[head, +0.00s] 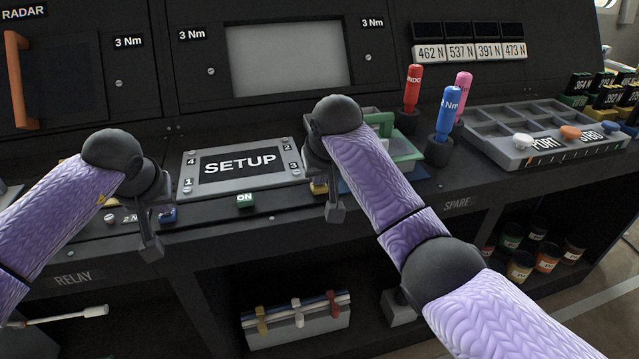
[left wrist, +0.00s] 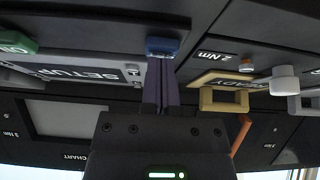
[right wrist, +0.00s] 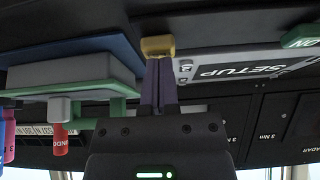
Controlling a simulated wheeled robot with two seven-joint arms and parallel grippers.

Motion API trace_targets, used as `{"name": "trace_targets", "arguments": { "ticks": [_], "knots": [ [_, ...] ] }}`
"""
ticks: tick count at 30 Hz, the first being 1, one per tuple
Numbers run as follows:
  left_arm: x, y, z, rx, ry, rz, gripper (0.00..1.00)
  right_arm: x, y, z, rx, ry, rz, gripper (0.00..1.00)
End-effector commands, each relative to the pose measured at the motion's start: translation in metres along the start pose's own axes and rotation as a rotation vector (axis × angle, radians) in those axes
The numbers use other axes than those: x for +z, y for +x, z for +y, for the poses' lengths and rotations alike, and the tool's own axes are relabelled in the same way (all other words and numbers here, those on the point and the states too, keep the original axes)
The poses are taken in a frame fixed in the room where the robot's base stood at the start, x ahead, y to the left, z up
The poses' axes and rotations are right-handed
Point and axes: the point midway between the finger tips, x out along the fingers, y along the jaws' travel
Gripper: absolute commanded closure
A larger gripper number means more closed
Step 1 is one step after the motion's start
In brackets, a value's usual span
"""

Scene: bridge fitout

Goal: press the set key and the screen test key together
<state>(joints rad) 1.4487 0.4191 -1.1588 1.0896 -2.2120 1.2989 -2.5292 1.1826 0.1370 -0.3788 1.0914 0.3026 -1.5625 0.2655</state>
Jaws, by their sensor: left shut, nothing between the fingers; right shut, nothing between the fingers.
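A blue key (head: 167,215) sits on the console's front edge below and left of the SETUP panel; it also shows in the left wrist view (left wrist: 162,46). My left gripper (left wrist: 161,62) is shut and empty, its fingertips right at the blue key, seemingly touching it. A yellow key (right wrist: 157,46) shows in the right wrist view, mostly hidden behind my right arm in the head view. My right gripper (right wrist: 158,62) is shut and empty, its fingertips right at the yellow key, seemingly touching it. I cannot read a label on either key, so I cannot tell which is which.
The SETUP panel (head: 240,163) and a green ON key (head: 245,200) lie between my grippers. A green-rimmed tray (head: 404,150) stands right of my right gripper, with red and blue torque drivers (head: 447,115) beyond. A yellow handle (left wrist: 224,98) is near my left gripper.

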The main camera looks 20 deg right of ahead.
Motion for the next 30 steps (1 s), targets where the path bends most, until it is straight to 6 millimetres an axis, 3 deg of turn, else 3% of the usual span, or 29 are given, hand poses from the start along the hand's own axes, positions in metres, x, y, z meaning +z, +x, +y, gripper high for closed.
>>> {"name": "trace_targets", "arguments": {
  "ticks": [18,30],
  "knots": [
    [0.000,0.000,0.000,0.000,0.000,-0.001,1.00,-0.026,-0.046,0.000,-0.001,0.000,0.003,1.00],
    [0.001,0.000,0.000,0.000,0.000,-0.001,1.00,-0.029,-0.053,0.000,-0.001,0.000,0.002,1.00]
  ]
}}
